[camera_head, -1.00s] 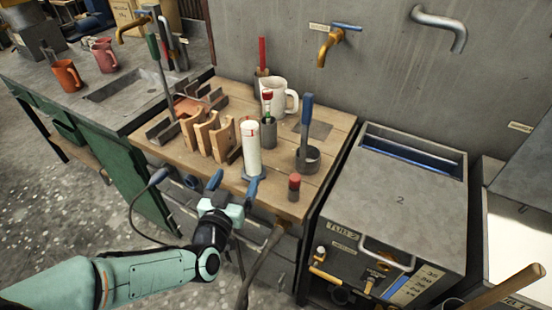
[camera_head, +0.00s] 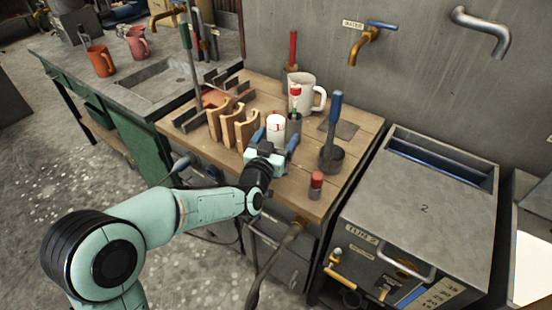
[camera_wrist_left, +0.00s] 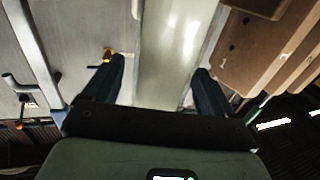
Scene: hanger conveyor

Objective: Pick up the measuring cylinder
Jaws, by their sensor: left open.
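The measuring cylinder (camera_head: 276,124) is a tall white cylinder with red marks near its top, upright on the wooden bench (camera_head: 300,190). My left gripper (camera_head: 275,143) is open, with one blue finger on each side of the cylinder. The gripper hides the cylinder's lower part in the head view. In the left wrist view the cylinder (camera_wrist_left: 168,55) fills the space between the two dark fingers; whether they touch it is not clear. My right gripper is not in view.
Curved wooden holders (camera_head: 234,125) stand close left of the cylinder. A grey tub unit (camera_head: 425,200) adjoins the bench.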

